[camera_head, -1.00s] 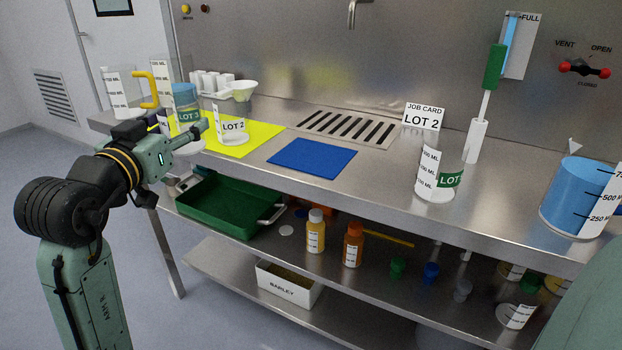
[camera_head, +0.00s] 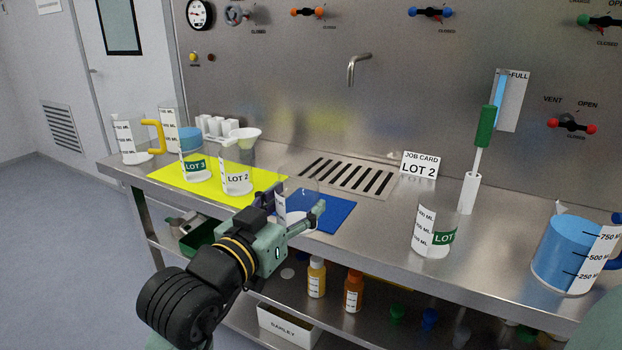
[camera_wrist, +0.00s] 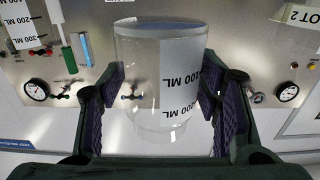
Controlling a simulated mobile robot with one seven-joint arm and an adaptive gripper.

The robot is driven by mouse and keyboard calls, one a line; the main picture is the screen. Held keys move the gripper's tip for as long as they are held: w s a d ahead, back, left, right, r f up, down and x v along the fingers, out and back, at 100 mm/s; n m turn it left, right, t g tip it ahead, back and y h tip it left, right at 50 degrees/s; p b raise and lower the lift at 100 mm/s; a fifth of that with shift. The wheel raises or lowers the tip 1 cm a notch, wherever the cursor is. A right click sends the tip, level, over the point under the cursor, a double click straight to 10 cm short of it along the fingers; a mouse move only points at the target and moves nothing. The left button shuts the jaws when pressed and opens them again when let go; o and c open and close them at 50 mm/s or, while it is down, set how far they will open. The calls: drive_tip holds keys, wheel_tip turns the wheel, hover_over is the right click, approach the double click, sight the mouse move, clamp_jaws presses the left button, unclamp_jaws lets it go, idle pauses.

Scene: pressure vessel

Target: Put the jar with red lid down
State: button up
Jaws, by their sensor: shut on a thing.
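My gripper (camera_head: 296,207) is shut on a clear glass jar (camera_head: 302,192) with a white millilitre scale. It stands out over the blue mat (camera_head: 338,214); I cannot tell whether its base touches the mat. In the wrist view the clear jar (camera_wrist: 150,75) sits between the two dark purple finger pads, and the scale reads upside down. No red lid shows on it in either view. The lower part of the jar is partly hidden by the gripper in the head view.
The yellow mat (camera_head: 165,172) at left carries the LOT 3 jar (camera_head: 194,150) and the LOT 2 jar (camera_head: 236,178). A drain grate (camera_head: 345,176) lies behind the blue mat. Another LOT jar (camera_head: 432,228) and a blue-filled jug (camera_head: 570,255) stand right. Bench between is clear.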

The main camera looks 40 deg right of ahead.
drive_tip(key=x, duration=0.3)
drive_tip(key=w+p+x, duration=0.1)
drive_tip(key=x, duration=0.2)
drive_tip(key=f+x, duration=0.1)
drive_tip(key=x, duration=0.2)
drive_tip(key=shift+w+a, duration=0.2)
drive_tip(key=shift+a, duration=0.1)
drive_tip(key=shift+f+p, duration=0.4)
drive_tip(key=shift+f, duration=1.35)
drive_tip(key=shift+f+b, duration=0.3)
drive_tip(key=o, duration=1.2)
drive_tip(key=shift+r, duration=0.1)
drive_tip(key=shift+o, duration=0.2)
